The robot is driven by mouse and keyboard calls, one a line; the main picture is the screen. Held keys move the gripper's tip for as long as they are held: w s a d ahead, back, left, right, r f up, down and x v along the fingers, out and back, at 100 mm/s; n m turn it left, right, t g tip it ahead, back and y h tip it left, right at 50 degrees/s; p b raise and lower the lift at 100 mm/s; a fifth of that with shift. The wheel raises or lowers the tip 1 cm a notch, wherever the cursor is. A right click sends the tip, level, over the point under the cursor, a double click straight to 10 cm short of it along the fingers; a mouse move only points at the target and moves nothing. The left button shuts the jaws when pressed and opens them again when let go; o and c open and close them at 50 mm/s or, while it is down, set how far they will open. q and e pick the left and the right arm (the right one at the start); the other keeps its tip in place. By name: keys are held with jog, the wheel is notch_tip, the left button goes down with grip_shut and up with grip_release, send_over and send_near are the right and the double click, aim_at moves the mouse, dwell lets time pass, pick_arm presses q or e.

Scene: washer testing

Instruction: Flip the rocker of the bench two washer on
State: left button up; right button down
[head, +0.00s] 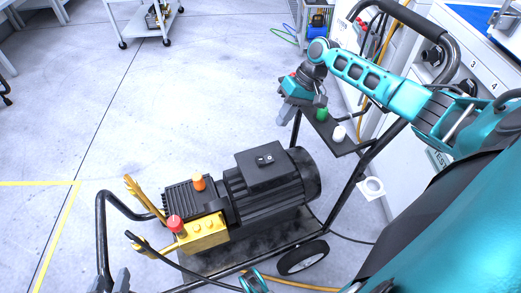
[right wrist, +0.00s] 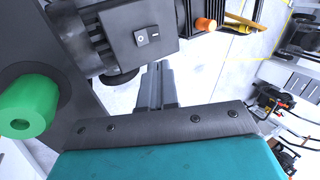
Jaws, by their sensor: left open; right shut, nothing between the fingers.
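The nearby washer has a black finned motor (head: 275,187) with a switch box on top. A small dark rocker with pale marks (head: 264,159) sits on the box; the right wrist view shows the rocker (right wrist: 141,37) too. I cannot tell which side is pressed. My right gripper (head: 284,114) is shut and empty, behind and above the motor in the head view. Its closed fingers (right wrist: 153,70) point toward the switch box, apart from it. My left gripper (head: 110,282) is open at the bottom left edge, only its fingertips showing, by the cart handle.
The washer stands on a black wheeled cart (head: 102,235) with a yellow pump block (head: 203,234) and red and orange knobs. A shelf with green (head: 322,114) and white cylinders is close to my right gripper. Cabinets line the right. Floor at left is clear.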

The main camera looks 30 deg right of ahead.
pick_arm(q)
jog(key=shift+s+f, duration=0.1)
pick_arm(e)
jog(key=shift+f, duration=0.1)
jog(key=b, duration=0.5)
send_near(258, 160)
jog(key=x, duration=0.6)
jog(key=shift+a+f, duration=0.1)
jog(key=shift+f, duration=0.05)
jog(key=shift+a+f, duration=0.15)
pick_arm(q)
jog(key=shift+w+d+f+h, duration=0.15)
jog(key=shift+d+f, duration=0.3)
jog(key=shift+f, duration=0.1)
jog(key=shift+w+d+f+h, duration=0.15)
jog(key=shift+d+f, duration=0.25)
jog(key=shift+f, duration=0.15)
jog(key=shift+r, duration=0.1)
